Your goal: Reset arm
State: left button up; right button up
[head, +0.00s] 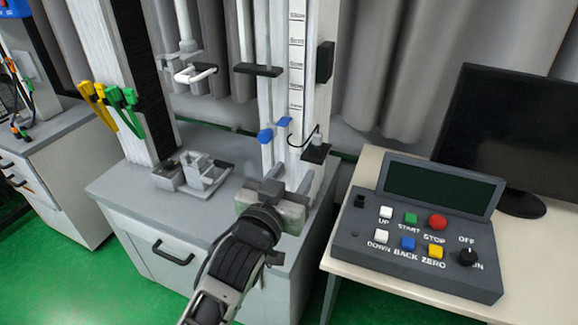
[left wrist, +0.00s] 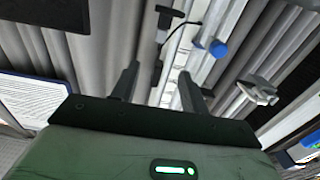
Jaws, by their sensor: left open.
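My left gripper (head: 268,188) is in front of the drop tower's base, above the grey cabinet top. In the left wrist view its two dark fingers (left wrist: 158,85) stand apart with nothing between them. The white tower column (head: 296,65) with a height scale rises behind it. A blue knob (head: 266,135) sits low on the column, above my gripper; it also shows in the left wrist view (left wrist: 217,48). A black arm (head: 258,70) sticks out higher up. The gripper hides part of the tower's foot. My right gripper is not in view.
A control box (head: 420,228) with several coloured buttons stands on the right table, before a black monitor (head: 518,130). A grey metal fixture (head: 203,172) sits on the cabinet top (head: 130,185). Green and yellow clips (head: 120,103) hang at the left. Grey curtains are behind.

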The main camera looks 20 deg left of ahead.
pick_arm(q)
jog(key=shift+s, duration=0.15)
jog(key=s+a+f+g, duration=0.1)
jog(key=s+f+g, duration=0.3)
jog(key=s+f, duration=0.6)
jog(key=s+a+f+m+g+h, duration=0.1)
jog(key=s+f+g, duration=0.2)
jog(key=s+f, duration=0.6)
notch_tip(320, 180, down, 6)
jog(key=shift+s+r+g, duration=0.1)
jog(key=shift+s+g, duration=0.3)
jog(key=shift+a, duration=0.1)
